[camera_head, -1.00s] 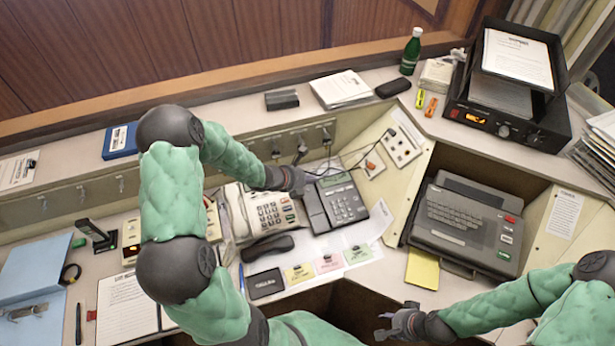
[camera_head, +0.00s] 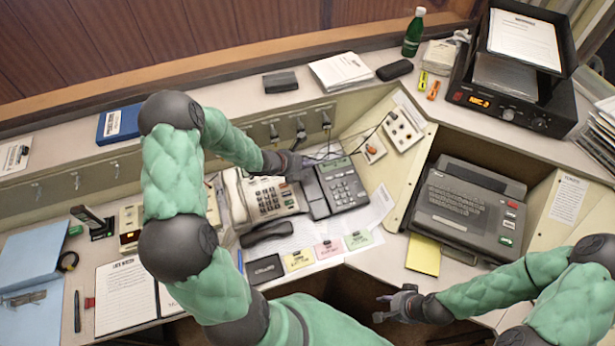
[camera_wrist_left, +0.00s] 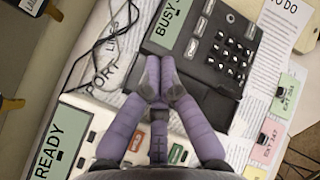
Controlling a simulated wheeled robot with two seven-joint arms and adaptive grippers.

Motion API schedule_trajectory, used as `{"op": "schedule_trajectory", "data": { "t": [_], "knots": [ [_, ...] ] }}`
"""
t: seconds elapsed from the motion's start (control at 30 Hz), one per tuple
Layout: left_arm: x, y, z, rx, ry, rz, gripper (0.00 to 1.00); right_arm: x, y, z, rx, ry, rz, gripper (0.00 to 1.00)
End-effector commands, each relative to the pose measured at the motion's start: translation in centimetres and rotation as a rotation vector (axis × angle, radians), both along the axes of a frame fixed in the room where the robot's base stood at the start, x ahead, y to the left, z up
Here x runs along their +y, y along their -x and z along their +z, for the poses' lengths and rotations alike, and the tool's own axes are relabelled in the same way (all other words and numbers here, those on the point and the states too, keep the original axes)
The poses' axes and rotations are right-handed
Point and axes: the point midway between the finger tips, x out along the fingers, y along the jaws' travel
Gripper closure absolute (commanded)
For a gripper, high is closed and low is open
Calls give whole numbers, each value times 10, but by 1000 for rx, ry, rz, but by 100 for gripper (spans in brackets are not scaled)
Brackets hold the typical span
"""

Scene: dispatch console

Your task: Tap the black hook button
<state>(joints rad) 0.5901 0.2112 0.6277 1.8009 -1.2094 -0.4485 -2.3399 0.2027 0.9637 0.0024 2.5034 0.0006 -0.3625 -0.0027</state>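The dark desk phone (camera_head: 346,190) stands at the middle of the console. In the left wrist view it (camera_wrist_left: 225,75) shows a green screen reading BUSY (camera_wrist_left: 178,20) and black keys. My left gripper (camera_head: 301,166) is at the phone's upper left edge. In the wrist view its fingertips (camera_wrist_left: 159,70) are together, empty, over the phone's left part. I cannot make out the hook button; the fingers cover part of that area. Whether they touch the phone is unclear. My right gripper (camera_head: 380,308) is open and empty near the console's front edge, away from the phone.
A beige phone (camera_head: 268,197) with a READY screen (camera_wrist_left: 58,142) stands close on the left. A loose black handset (camera_head: 266,233) lies in front of it. Thin black cables (camera_wrist_left: 112,45) run behind the phones. A grey keyboard machine (camera_head: 462,212) stands at right.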

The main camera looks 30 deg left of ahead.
Motion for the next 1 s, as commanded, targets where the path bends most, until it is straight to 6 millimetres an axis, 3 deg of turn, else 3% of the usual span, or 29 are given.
{"op": "schedule_trajectory", "data": {
  "t": [0.2, 0.4, 1.0],
  "knots": [
    [4, -3, -30, 1, 0, 1, 100, 0, 0, -17, 0, 0, 0, 60],
    [6, -5, -45, 1, 0, 1, 100, 0, 0, -32, 0, 0, 0, 60],
    [6, -5, -49, 0, 1, 1, 100, 0, 0, -36, 0, 0, 0, 60]
  ]
}}
